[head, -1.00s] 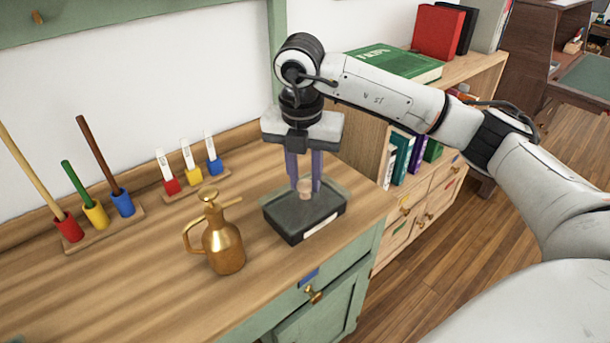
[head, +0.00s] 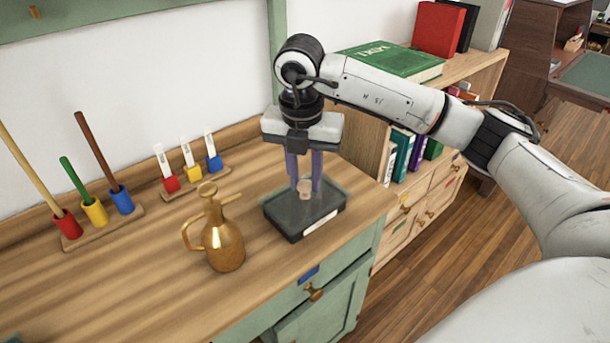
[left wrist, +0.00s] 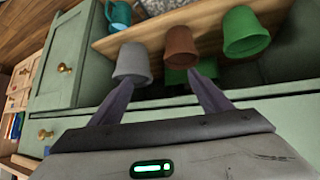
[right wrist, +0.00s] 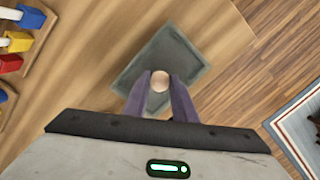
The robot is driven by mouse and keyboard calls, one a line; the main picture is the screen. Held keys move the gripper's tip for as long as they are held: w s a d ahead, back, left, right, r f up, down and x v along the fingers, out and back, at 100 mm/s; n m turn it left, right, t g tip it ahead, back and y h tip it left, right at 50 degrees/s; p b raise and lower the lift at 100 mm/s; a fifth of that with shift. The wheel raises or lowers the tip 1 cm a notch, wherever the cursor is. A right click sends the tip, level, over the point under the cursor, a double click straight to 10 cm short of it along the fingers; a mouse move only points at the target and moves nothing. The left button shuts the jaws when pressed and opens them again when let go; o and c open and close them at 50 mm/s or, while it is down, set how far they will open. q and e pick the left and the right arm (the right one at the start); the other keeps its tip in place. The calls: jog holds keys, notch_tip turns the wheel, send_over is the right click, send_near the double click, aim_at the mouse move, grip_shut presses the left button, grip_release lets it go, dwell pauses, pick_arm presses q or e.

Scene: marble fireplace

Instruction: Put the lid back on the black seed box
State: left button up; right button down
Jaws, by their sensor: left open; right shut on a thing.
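The black seed box (head: 297,236) stands near the right front corner of the wooden worktop, with a pale label on its front. The greyish see-through lid (head: 325,205) is over the box; I cannot tell whether it sits fully flush. My right gripper (head: 305,187) points straight down and is shut on the lid's small round wooden knob (right wrist: 160,81). The lid (right wrist: 190,50) also shows below the fingers in the right wrist view. My left gripper (left wrist: 165,85) is open and empty, outside the head view, with several pots beyond its fingers.
A brass mister (head: 224,248) stands left of the box. Colored holders with sticks (head: 95,215) and labels (head: 192,170) stand along the back. In the left wrist view, grey (left wrist: 133,63), brown (left wrist: 181,46) and green (left wrist: 243,32) pots sit on a wooden shelf.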

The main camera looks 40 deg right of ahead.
jog(key=shift+f, duration=0.1)
dwell(0.3)
jog(key=c, duration=1)
grip_release()
jog(key=shift+o, duration=0.5)
jog(key=shift+r+p, duration=1.6)
jog(key=shift+r, duration=0.55)
jog(key=shift+r+p, duration=1)
jog(key=shift+r, duration=0.35)
jog(key=shift+c, duration=0.2)
